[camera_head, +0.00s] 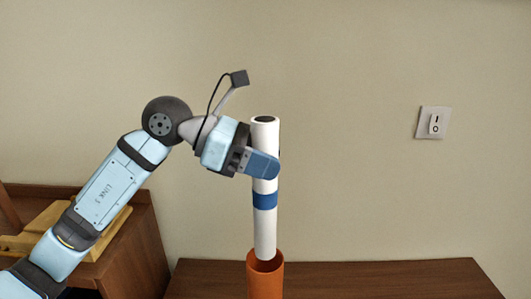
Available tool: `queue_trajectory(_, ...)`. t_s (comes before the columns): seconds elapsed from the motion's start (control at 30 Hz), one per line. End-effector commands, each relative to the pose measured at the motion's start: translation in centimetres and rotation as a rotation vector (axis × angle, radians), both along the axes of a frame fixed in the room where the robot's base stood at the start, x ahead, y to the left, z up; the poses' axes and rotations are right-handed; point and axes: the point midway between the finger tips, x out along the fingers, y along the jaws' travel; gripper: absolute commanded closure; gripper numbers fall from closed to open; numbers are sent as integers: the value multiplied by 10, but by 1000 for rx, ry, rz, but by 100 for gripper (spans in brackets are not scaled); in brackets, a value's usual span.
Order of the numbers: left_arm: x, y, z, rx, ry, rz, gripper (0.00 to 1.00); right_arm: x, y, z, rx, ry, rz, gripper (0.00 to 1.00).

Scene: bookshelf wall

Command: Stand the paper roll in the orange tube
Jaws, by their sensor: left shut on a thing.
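The paper roll (265,225) is a long white cylinder with a blue band and a dark top end. It is nearly upright. My left gripper (266,166) is shut on the paper roll in its upper half. The orange tube (265,285) stands below the roll with its open mouth up. The roll's lower end overlaps the mouth in the picture, at the back rim; I cannot tell for sure whether it is inside the tube or just above it. The tube's lower part is cut off by the picture's bottom edge. My right gripper is not in view.
A brown wooden surface (400,278) spreads behind and beside the tube and looks clear. At the left is a darker wooden unit (135,245) with a light wooden object (110,222) on it, partly behind my arm. A light switch (433,123) is on the beige wall.

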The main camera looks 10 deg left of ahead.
Motion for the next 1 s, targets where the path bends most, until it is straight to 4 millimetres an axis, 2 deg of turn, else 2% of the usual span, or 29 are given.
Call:
queue_trajectory(0.3, 0, 0, -22, 0, 0, 1, 81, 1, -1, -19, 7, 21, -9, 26)
queue_trajectory(1.0, 0, 0, -64, 0, 0, 0, 81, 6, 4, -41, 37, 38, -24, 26)
